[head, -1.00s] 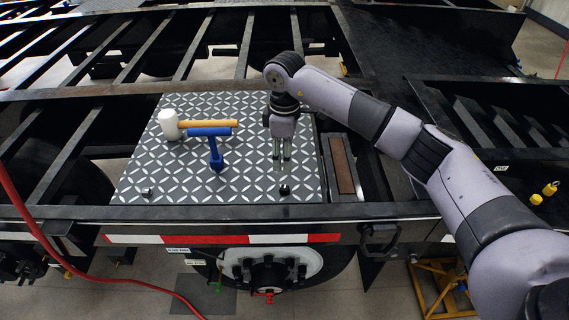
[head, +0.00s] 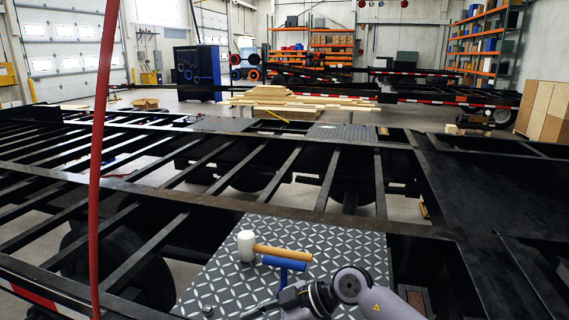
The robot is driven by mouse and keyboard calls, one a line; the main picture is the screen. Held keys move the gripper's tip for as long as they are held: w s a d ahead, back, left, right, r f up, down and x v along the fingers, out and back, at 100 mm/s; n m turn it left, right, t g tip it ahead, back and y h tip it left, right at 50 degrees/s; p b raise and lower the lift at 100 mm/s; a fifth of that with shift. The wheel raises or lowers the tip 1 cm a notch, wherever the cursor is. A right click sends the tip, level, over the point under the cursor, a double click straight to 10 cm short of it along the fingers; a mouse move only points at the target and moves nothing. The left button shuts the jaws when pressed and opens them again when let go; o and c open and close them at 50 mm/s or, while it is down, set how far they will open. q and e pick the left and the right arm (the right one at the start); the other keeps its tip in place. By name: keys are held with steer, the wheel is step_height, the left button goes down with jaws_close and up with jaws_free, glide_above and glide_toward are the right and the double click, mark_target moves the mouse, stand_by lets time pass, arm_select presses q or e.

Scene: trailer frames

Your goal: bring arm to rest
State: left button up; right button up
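My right arm comes in at the bottom of the head view, over the diamond-plate panel (head: 225,275). My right gripper (head: 258,311) is low at the bottom edge, pointing left across the panel. It is partly cut off, and its finger opening is too small to make out. A white-headed mallet (head: 246,246) with a wooden handle lies on the panel behind it. A blue T-shaped tool (head: 284,263) is just in front of the mallet, its lower part hidden by my arm. My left gripper is out of view.
Black trailer beams (head: 290,178) with open gaps surround the panel. A red hose (head: 99,150) hangs at the left. Stacked lumber (head: 290,99), a blue cabinet (head: 197,73) and orange shelves (head: 330,45) stand far behind.

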step_height(320, 180, up, 12)
steer(key=a+m+t+y, duration=0.2)
steer(key=m+t+y, duration=0.1)
steer(key=t+y, duration=0.5)
steer(key=w+d+r+m+t+h, duration=0.1)
steer(key=w+d+m+t+h, duration=0.2)
steer(key=d+m+t+h, duration=0.45)
steer(key=s+d+f+m+g+h, duration=0.1)
steer(key=s+d+f+m+h, duration=0.2)
steer(key=d+f+m+h, duration=0.4)
steer(key=s+d+f+m+h, duration=0.25)
steer(key=d+f+h, duration=0.35)
steer(key=d+f, duration=0.4)
steer(key=s+d+f+n+g, duration=0.2)
steer(key=s+f+g, duration=0.4)
steer(key=s, duration=0.6)
steer(key=s+d+f+n+g, duration=0.15)
steer(key=s+f+g, duration=0.45)
steer(key=s, duration=0.6)
steer(key=s+a+f+x, duration=0.1)
steer(key=s+x, duration=0.2)
steer(key=x, duration=0.9)
steer(key=s+x, duration=0.3)
steer(key=x, duration=1)
steer(key=s+d+f+g, duration=0.1)
steer(key=s+d+f, duration=0.2)
steer(key=s+f, duration=1.4)
steer(key=shift+s+f+g+y, duration=0.25)
steer(key=shift+f+g+y, duration=0.1)
steer(key=shift+f, duration=0.15)
